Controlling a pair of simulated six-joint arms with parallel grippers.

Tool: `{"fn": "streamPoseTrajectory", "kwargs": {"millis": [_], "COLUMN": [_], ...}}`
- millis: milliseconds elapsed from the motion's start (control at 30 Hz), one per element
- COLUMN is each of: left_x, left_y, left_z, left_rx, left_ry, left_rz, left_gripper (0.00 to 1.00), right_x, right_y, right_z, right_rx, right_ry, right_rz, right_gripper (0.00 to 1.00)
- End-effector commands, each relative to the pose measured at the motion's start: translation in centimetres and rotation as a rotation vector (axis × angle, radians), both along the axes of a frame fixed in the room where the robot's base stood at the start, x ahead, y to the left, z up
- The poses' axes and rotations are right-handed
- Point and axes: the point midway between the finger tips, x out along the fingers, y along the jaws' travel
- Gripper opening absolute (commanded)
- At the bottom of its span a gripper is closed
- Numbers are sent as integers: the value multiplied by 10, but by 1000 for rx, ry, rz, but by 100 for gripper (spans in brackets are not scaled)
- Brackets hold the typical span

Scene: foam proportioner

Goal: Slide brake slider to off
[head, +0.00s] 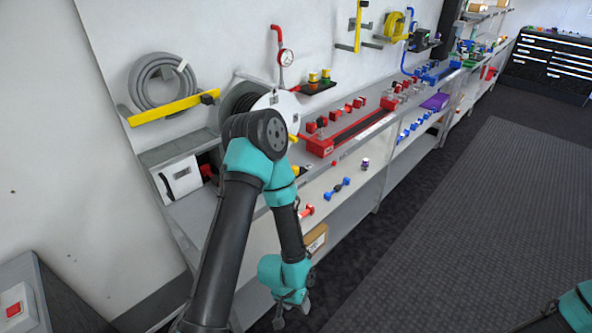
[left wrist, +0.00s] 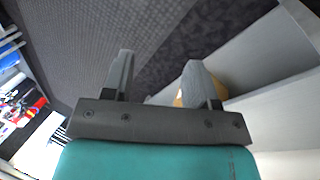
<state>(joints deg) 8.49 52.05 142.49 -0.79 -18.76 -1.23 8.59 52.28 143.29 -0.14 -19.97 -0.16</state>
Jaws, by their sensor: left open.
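I cannot pick out the brake slider for certain. A hose reel with a white disc face (head: 280,106) stands on the bench against the wall, partly hidden behind my left arm. A small yellow part (head: 293,138) shows just below the disc, and I cannot tell what it is. My left gripper (head: 291,312) hangs low in front of the bench, well below the reel. In the left wrist view its two fingers (left wrist: 160,78) are apart with nothing between them. My right gripper is outside the picture; only part of that arm shows at bottom right.
A long red tray (head: 320,144) and several red fittings lie on the bench top (head: 215,203). A white box (head: 180,178) stands at its left end. Blue fittings (head: 338,188) and a cardboard box (head: 315,239) are lower down. The dark floor mat (head: 470,230) is clear.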

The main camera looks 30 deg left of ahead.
Motion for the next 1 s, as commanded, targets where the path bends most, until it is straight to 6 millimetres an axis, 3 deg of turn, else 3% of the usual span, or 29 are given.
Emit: {"fn": "streamPoseTrajectory", "kwargs": {"millis": [167,333,467,667,800,900,1000], "left_x": [44,120,185,272,318,337,346], "left_y": [-1,7,25,69,107,131,148], "left_z": [7,33,72,161,242,297,336], "left_rx": [0,44,129,326,483,569,621], "left_ry": [-69,-178,-248,-259,-182,-100,-27], "left_rz": [-200,-587,-928,-1412,-1693,-1832,-1915], "left_gripper": [53,53,53,53,53,53,53], "right_x": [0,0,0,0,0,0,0], "right_y": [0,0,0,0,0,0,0], "right_z": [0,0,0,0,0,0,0], "right_rx": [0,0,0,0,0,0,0], "right_ry": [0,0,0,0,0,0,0], "right_rz": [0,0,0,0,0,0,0], "right_gripper": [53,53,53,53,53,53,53]}}
